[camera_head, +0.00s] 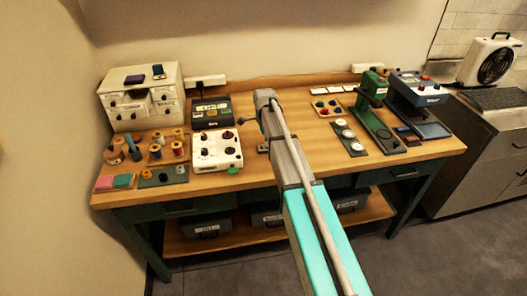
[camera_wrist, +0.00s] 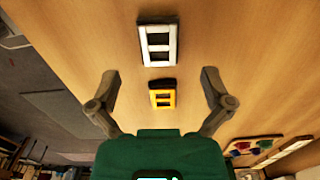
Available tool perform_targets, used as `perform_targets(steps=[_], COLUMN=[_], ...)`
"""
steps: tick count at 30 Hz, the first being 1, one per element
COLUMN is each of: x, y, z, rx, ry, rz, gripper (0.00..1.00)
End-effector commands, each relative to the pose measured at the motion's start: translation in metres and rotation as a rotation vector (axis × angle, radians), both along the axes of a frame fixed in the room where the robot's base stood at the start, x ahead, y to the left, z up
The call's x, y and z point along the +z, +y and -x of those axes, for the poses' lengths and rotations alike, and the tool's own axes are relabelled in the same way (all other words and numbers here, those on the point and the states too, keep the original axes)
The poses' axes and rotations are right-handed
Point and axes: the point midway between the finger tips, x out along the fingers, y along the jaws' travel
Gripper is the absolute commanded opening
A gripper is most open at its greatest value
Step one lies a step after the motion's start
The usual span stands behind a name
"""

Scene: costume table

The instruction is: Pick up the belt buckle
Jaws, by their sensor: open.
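In the wrist view, a silver-white rectangular buckle (camera_wrist: 157,45) with a crossbar lies flat on the wooden table. A smaller yellow buckle-like piece (camera_wrist: 163,98) with a dark edge lies just below it in the picture. Which one is the belt buckle I cannot tell. My gripper (camera_wrist: 159,74) is open and empty above the table. Its fingers are spread to either side of the two pieces, touching neither. In the head view my arm hides most of this spot and the fingers are not clearly seen.
A white control box (camera_head: 216,149) stands left of my arm. A tray with coloured pieces (camera_head: 327,108) lies to the right, also in the wrist view (camera_wrist: 255,147). A dark strip with round pieces (camera_head: 348,138) and a green press (camera_head: 376,105) stand farther right. Table around the buckles is bare.

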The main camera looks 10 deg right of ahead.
Motion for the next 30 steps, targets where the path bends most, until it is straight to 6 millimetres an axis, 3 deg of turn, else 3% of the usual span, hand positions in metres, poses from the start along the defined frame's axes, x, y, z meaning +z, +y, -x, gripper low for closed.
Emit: perform_targets(steps=[15, 30], x=[-0.04, -0.042], y=[0.001, 0.001], z=[0.001, 0.001], rx=[0.0, 0.0], ry=[0.0, 0.0], rz=[0.0, 0.0], gripper=[1.0, 1.0])
